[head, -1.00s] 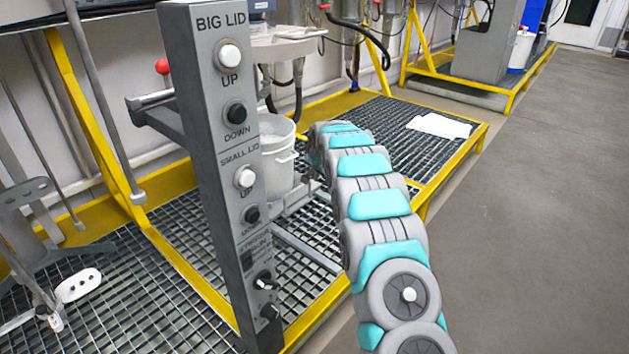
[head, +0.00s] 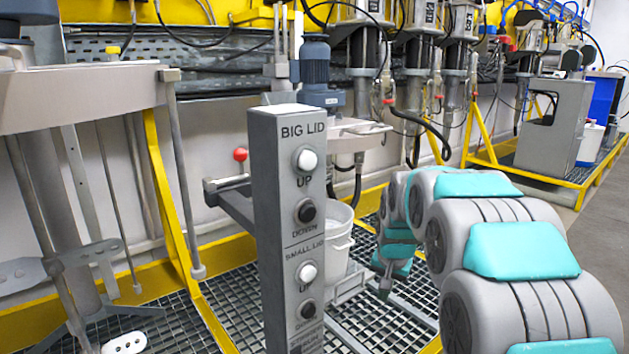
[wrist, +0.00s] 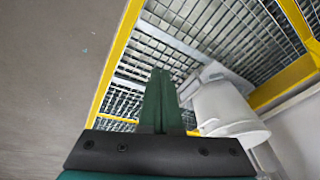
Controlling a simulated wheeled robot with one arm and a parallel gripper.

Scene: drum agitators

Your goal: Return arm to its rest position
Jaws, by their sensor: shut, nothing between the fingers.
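My arm (head: 525,250), grey with teal covers, reaches in from the lower right of the head view and bends down at its far end. My gripper (head: 385,288) points down beside the white bucket, over the grating. In the wrist view my gripper (wrist: 160,74) shows two dark green fingers pressed together with nothing between them. The grey control post (head: 289,215), marked BIG LID and SMALL LID with black and white buttons, stands left of my arm, apart from it.
A white bucket (head: 338,243) stands behind the post; it also shows right of the fingers in the wrist view (wrist: 228,108). Metal grating (head: 235,290) with yellow edges covers the floor. Agitator machines (head: 365,50) line the wall. Bare grey floor (wrist: 62,65) lies left in the wrist view.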

